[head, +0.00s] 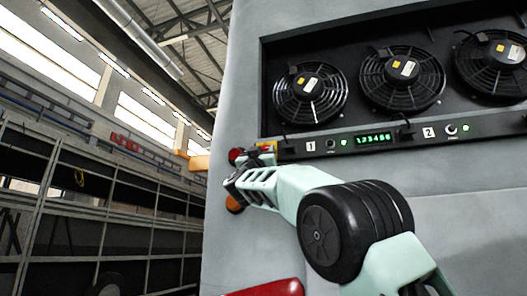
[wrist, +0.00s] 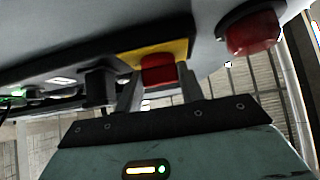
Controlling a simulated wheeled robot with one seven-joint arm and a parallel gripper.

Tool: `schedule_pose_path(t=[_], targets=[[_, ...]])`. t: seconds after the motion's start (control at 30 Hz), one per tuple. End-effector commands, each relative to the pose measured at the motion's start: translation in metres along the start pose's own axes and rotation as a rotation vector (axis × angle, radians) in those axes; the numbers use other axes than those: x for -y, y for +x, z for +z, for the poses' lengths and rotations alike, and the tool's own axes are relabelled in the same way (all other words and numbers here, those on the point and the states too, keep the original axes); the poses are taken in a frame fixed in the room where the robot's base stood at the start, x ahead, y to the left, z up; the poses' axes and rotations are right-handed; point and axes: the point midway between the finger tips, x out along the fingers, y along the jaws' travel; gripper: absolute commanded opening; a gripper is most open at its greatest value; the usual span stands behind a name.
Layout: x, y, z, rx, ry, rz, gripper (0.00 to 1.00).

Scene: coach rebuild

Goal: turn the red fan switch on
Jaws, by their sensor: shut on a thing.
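The red fan switch (wrist: 158,71) sits on a yellow plate (wrist: 178,49) in the wrist view. My gripper (wrist: 158,84) is shut on the switch, with one finger at each side of it. In the head view my gripper (head: 258,163) is at the left end of the panel strip. The yellow plate (head: 268,146) shows just above it there. My gripper mostly hides the switch in that view. Whether the switch stands on or off cannot be told.
A round red knob (wrist: 254,31) sticks out close to the switch; it also shows in the head view (head: 236,155). The panel strip (head: 431,131) has a lit green display (head: 375,139) and small knobs. Several black fans (head: 311,93) sit in the recess above.

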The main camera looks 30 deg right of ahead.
Motion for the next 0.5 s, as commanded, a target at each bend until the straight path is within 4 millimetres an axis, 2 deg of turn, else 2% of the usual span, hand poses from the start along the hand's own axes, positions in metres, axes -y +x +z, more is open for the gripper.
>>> schedule_pose_path(t=[0.33, 0.37, 0.4, 0.43, 0.5], targets=[[-0.0004, 0.0004, -0.0012, -0.002, 0.004, 0.003, 0.15], [-0.0004, 0.0004, -0.0012, -0.002, 0.004, 0.003, 0.41], [-0.0004, 0.0004, -0.0013, -0.002, 0.004, 0.003, 0.52], [-0.0004, 0.0004, -0.0012, -0.002, 0.004, 0.003, 0.6], [-0.0004, 0.0004, -0.0011, -0.002, 0.003, 0.003, 0.6]])
